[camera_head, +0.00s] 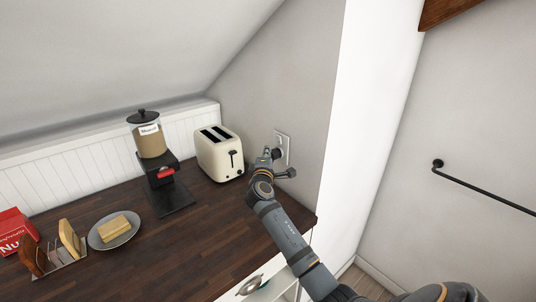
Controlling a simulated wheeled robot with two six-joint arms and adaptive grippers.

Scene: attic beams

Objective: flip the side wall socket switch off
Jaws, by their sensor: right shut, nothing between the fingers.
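The wall socket (284,142) is a pale upright plate on the side wall, right of the toaster. A dark round piece, which may be a plug, shows at its lower left, right by my gripper. The switch itself is too small to make out, and its position cannot be told. My right gripper (268,157) is shut and empty, just left of the socket's lower part. Whether it touches the plate cannot be told. My right arm comes up from the lower right, over the counter's front corner. My left gripper is not in view.
A cream toaster (219,155) stands close left of my gripper. A muesli dispenser (151,140), a plate (100,239) with a yellow block, a toast rack (55,262) and a red box (16,230) stand further left on the dark wooden counter (215,240). A black rail (485,187) is on the right wall.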

